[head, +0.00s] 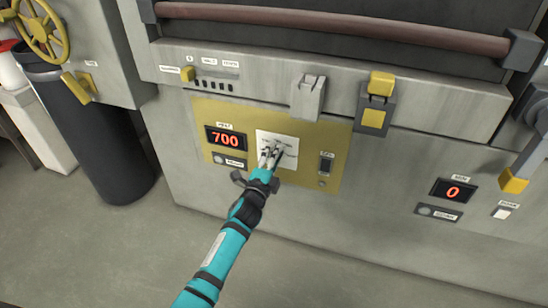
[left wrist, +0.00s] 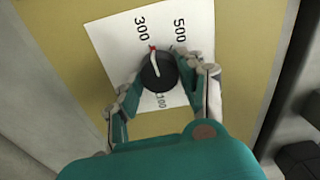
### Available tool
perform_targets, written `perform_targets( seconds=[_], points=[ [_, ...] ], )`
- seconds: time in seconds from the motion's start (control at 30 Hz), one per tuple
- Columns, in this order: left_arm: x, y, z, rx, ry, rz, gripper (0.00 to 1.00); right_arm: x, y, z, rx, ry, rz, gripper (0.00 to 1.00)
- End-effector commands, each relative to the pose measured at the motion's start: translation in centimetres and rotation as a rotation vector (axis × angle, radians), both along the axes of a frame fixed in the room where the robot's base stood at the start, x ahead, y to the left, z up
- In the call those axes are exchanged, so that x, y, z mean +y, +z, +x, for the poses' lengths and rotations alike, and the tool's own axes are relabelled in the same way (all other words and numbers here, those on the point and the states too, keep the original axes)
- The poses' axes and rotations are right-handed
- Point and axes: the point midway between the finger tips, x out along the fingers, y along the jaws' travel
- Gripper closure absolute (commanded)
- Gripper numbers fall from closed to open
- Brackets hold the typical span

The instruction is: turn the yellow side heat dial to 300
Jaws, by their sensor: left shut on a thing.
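The heat dial (left wrist: 158,73) is a round black knob with a white pointer and a red tip, on a white card (left wrist: 112,38) printed 300, 500 and 100. The red tip points up, between 300 and 500, nearer 300. My left gripper (head: 269,154) is shut on the dial, one finger on each side in the left wrist view (left wrist: 160,82). The card sits on a yellow panel (head: 335,130). The heat display (head: 225,138) left of the card reads 700 in red. In the head view my gripper hides the dial. My right gripper is not in view.
A small switch (head: 325,164) is right of the card. Above are a grey latch (head: 309,96) and a yellow latch (head: 378,97). A second display (head: 453,191) at right reads 0. A black bin (head: 105,150) stands left. The floor in front is clear.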

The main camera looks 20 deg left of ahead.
Motion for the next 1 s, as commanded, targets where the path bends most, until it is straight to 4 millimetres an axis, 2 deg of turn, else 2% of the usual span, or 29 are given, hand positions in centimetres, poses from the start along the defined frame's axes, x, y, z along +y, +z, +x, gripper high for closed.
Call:
perform_targets(
  seconds=[0.3, 0.8, 0.83, 1.0],
  points=[
    [0.01, -0.12, -0.05, 0.007, 0.001, -0.104, 0.92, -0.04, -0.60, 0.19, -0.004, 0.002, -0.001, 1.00],
    [0.03, -0.15, -0.05, 0.007, 0.001, -0.122, 0.92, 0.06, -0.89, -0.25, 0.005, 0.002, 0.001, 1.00],
    [0.03, -0.15, -0.05, 0.007, 0.001, -0.122, 0.58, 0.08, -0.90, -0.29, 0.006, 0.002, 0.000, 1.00],
    [0.02, -0.09, -0.03, 0.006, 0.001, -0.121, 0.37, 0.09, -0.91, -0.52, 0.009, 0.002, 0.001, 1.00]
  ],
)
